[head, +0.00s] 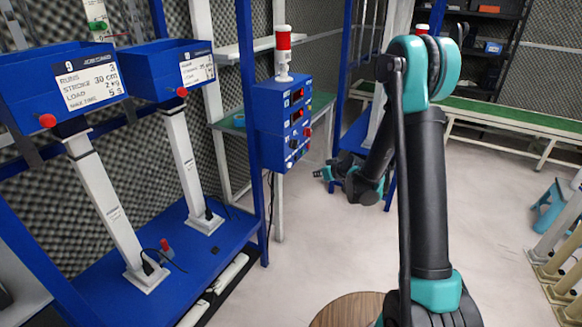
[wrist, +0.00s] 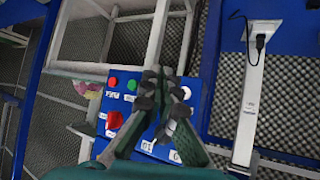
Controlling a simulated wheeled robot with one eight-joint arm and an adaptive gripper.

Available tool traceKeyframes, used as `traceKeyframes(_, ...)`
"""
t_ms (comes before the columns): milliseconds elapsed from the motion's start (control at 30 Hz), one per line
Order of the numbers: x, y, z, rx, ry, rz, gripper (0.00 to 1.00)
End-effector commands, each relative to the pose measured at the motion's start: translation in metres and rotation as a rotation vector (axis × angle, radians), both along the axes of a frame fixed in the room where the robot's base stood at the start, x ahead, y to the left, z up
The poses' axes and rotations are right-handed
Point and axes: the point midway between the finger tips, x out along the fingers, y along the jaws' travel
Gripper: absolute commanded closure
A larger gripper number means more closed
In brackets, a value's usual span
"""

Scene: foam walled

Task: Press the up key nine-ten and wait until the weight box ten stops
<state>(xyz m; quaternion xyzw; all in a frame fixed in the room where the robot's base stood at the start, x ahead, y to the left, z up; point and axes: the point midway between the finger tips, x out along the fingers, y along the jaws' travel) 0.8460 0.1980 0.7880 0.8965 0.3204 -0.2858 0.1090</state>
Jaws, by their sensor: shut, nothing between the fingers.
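A blue control box (head: 283,112) with displays, buttons and a red knob is fixed to a blue post in the head view. In the wrist view its button face (wrist: 124,103) shows a red button (wrist: 112,82), a green button (wrist: 131,84) and a larger red knob (wrist: 114,120). My shut, empty gripper (wrist: 165,76) covers part of this face; the up key nine-ten cannot be picked out. In the head view my gripper (head: 319,173) is right of the box and slightly lower. Two blue weight boxes (head: 58,88) (head: 168,70) stand raised on white columns; I cannot tell which is ten.
A red-topped beacon (head: 283,42) stands on the control box. The columns rise from a blue base (head: 205,262) at left. A green-topped bench (head: 500,119) runs along the back and a blue stool (head: 550,207) stands right. The pale floor between is open.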

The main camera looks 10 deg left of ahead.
Motion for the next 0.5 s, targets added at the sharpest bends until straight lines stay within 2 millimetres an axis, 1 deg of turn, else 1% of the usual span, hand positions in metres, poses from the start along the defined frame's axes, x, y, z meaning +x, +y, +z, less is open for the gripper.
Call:
traceKeyframes(167, 0.005, 0.013, 0.000, -0.001, 0.001, 0.001, 1.00)
traceKeyframes(500, 0.020, 0.055, 0.000, 0.000, 0.000, 0.001, 1.00)
